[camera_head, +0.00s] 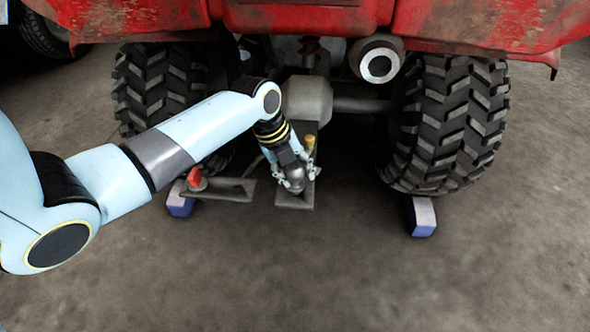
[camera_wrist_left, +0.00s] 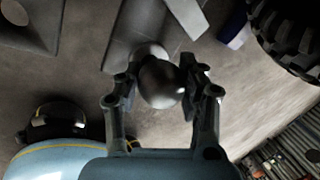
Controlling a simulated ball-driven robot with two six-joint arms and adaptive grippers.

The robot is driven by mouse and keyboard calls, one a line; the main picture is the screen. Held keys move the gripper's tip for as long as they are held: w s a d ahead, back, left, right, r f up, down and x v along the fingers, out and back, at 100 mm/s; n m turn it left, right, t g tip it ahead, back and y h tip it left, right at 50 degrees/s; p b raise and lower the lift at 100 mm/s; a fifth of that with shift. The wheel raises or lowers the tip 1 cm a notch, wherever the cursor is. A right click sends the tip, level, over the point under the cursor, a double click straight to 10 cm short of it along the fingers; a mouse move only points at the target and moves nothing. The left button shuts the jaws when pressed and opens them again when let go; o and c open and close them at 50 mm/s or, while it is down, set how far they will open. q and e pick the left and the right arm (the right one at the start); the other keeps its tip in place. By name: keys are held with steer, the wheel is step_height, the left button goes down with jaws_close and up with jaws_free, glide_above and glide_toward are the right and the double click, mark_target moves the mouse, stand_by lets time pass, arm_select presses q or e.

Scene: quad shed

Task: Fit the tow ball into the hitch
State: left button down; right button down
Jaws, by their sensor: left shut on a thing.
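The tow ball (camera_head: 294,181) is a dark grey metal ball held low behind a red quad. In the left wrist view the ball (camera_wrist_left: 161,84) sits between both fingers. My left gripper (camera_head: 293,173) is shut on it and points down. The grey hitch plate (camera_head: 294,202) lies behind and below the ball, under the axle. A grey plate (camera_wrist_left: 131,35) also shows beyond the ball in the left wrist view. The ball's underside is hidden, and I cannot tell if it touches the plate. My right gripper is not in view.
A grey bracket (camera_head: 236,189) with a red knob (camera_head: 195,179) is left of the ball. A brass-coloured pin (camera_head: 310,144) stands close to the gripper. Tyres (camera_head: 446,120) and blue-and-white blocks (camera_head: 422,217) flank the hitch. The concrete floor in front is clear.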

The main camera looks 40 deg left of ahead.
arm_select(q)
steer(key=shift+f+b, duration=0.55)
steer(key=shift+f, duration=0.45)
steer(key=c, duration=0.7)
jaws_free()
